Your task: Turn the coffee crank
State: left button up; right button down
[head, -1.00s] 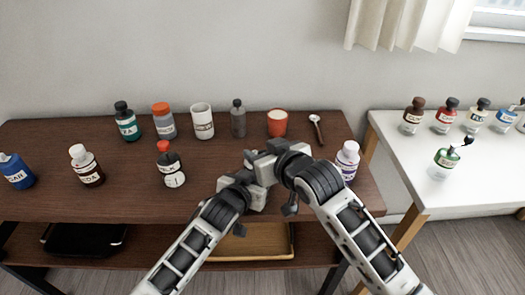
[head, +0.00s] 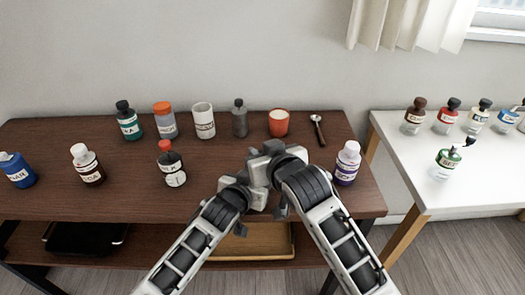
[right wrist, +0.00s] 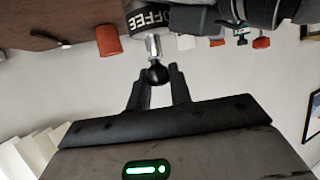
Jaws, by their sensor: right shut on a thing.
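The coffee grinder (right wrist: 152,19), a dark cylinder lettered COFFEE, shows at the top of the right wrist view. Its metal crank (right wrist: 153,45) ends in a round black knob (right wrist: 157,73). My right gripper (right wrist: 159,88) is shut on that knob, with a finger on either side. In the head view my right gripper (head: 267,163) and left gripper (head: 241,190) are close together above the front middle of the brown table, and they hide the grinder. The left fingertips are hidden, so I cannot tell what they hold.
Several labelled bottles, a white cup (head: 203,121), a red cup (head: 278,123) and a spoon (head: 317,130) stand or lie on the brown table (head: 60,200). A purple-labelled bottle (head: 347,163) is right of my right arm. A white table (head: 400,160) with bottles stands at right.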

jog(key=c, duration=1.3)
grip_release()
jog(key=shift+o, duration=0.2)
jog(key=shift+s, duration=0.1)
jog(key=v, duration=1.2)
